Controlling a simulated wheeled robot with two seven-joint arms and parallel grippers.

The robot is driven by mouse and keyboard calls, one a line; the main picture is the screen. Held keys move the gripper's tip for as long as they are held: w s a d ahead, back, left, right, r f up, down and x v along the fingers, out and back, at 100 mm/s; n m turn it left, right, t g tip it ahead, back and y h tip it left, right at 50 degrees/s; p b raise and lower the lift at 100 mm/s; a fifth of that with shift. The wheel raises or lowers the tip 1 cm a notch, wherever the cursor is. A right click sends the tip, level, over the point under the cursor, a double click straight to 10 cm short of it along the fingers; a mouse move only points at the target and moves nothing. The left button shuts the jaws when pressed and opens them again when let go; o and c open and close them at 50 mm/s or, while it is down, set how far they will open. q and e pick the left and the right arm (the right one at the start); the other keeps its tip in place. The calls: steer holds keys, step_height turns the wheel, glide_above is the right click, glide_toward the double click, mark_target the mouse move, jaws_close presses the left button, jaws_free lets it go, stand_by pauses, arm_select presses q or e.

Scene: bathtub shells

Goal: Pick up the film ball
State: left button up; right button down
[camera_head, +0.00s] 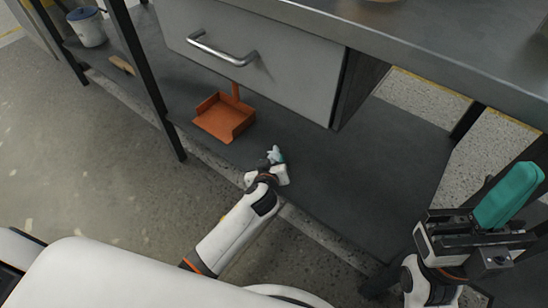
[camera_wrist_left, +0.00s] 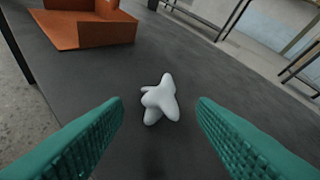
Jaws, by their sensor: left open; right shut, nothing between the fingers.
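The film ball is a white, lumpy, star-like piece (camera_wrist_left: 160,99) on the dark shelf surface in the left wrist view. My left gripper (camera_wrist_left: 160,118) is open, with one teal finger on each side of the view. The ball lies ahead, between the lines of the fingers and apart from both. In the head view my left gripper (camera_head: 272,165) reaches low over the shelf; a small pale shape is at its end, and I cannot tell ball from fingertips there. My right gripper (camera_head: 508,195) is shut and empty at the right, its teal fingers together.
An orange dustpan (camera_head: 224,118) lies on the dark lower shelf (camera_head: 350,180), left of my left gripper. A grey drawer (camera_head: 265,60) with a metal handle hangs above. Black table legs (camera_head: 145,85) stand at the left. A white bucket (camera_head: 87,28) is at the far left.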

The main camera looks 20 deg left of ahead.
mark_target(272, 160)
arm_select(q)
steer(key=b+x, duration=0.1)
steer(key=x, duration=0.1)
steer(key=b+x, duration=0.1)
steer(key=x, duration=0.1)
steer(key=shift+w+a+f+b, duration=0.1)
steer(key=shift+a+f+b, duration=0.05)
steer(key=shift+f+b, duration=0.25)
steer(key=shift+w, duration=0.3)
steer(key=c, duration=0.8)
